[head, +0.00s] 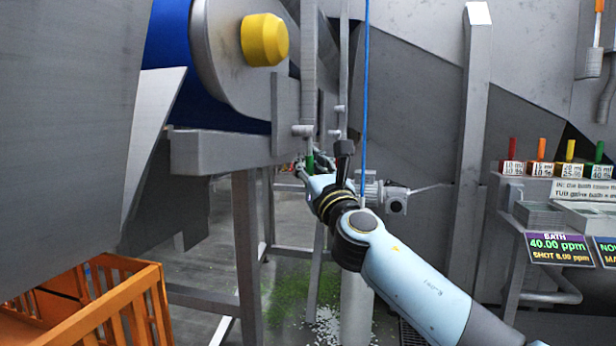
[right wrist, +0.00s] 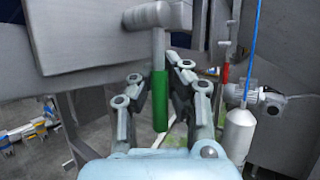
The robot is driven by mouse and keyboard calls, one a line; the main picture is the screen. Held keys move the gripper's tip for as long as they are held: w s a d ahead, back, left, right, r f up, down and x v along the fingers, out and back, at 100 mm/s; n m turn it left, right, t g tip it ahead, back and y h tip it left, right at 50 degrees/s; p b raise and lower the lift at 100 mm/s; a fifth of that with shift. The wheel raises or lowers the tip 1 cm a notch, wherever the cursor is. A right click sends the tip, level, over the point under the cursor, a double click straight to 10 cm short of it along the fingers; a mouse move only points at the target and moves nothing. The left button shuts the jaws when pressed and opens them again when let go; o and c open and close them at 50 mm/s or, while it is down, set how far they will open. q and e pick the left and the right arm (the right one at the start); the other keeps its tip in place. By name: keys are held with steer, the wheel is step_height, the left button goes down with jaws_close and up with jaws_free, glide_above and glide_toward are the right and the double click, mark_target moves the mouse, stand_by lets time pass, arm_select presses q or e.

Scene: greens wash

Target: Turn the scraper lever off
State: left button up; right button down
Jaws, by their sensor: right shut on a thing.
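A lever with a green handle (right wrist: 160,100) hangs straight down from a grey pivot under the conveyor's metal beam in the right wrist view. In the head view its green grip (head: 310,164) shows small below the beam. My right gripper (right wrist: 157,82) is shut on this green handle, with a finger on each side of it. In the head view my right gripper (head: 306,170) reaches in at the beam's right end, and its fingertips are small there. I take this to be the scraper lever; no label on it can be read. My left gripper is not in view.
A red-handled lever (right wrist: 224,75) hangs close by on the right. Beyond it are a blue cord (head: 365,90) and a white cylinder (right wrist: 237,137). An orange crate (head: 110,310) stands lower left. A dosing panel with a screen (head: 558,248) is at the right.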

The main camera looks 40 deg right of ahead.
steer(key=shift+f, duration=0.15)
steer(key=c, duration=1.5)
jaws_free()
steer(key=shift+s, duration=0.1)
steer(key=shift+c, duration=0.2)
steer(key=v, duration=1.2)
steer(key=shift+d, duration=0.1)
